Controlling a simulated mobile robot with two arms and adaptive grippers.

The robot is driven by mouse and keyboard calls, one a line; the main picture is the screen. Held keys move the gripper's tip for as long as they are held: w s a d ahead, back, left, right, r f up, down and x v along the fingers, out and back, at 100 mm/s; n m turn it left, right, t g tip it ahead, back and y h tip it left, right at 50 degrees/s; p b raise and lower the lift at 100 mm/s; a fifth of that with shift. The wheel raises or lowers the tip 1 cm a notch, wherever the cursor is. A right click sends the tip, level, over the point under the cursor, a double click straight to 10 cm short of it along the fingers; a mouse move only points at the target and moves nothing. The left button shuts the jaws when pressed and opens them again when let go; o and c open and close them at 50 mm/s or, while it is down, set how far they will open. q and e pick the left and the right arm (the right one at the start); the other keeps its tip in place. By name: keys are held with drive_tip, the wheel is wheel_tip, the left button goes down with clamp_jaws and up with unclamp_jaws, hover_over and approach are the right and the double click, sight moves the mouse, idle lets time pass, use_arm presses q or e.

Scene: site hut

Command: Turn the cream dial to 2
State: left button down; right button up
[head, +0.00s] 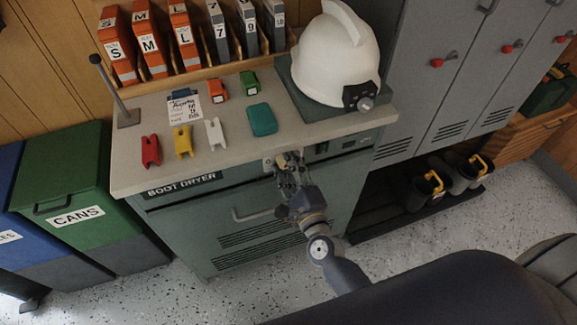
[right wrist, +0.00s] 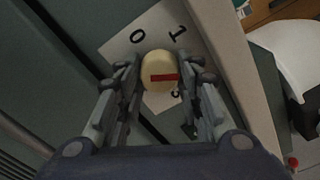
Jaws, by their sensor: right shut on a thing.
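The cream dial (right wrist: 158,68) shows in the right wrist view between my right fingers. It is round, with a red bar that points to the right in that view. Behind it is a pale scale plate (right wrist: 119,44) with 0 at upper left and 1 at upper right. Part of another numeral shows below the dial; the plate beside the red bar's end is hidden by a finger. My right gripper (right wrist: 159,98) is shut on the dial. In the head view my right gripper (head: 287,162) is at the boot dryer's (head: 200,220) front panel. My left gripper is not in view.
A white helmet (head: 335,55) stands on the dryer's top (head: 240,128), with several coloured clips and a clipboard (head: 186,108). A handle (head: 252,214) is on the front below the panel. Green (head: 75,180) and blue bins stand left, grey lockers (head: 440,80) right.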

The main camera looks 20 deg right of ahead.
drive_tip(key=o, duration=1)
drive_tip(key=shift+o, duration=0.2)
drive_tip(key=s, duration=1.2)
drive_tip(key=shift+d, duration=0.25)
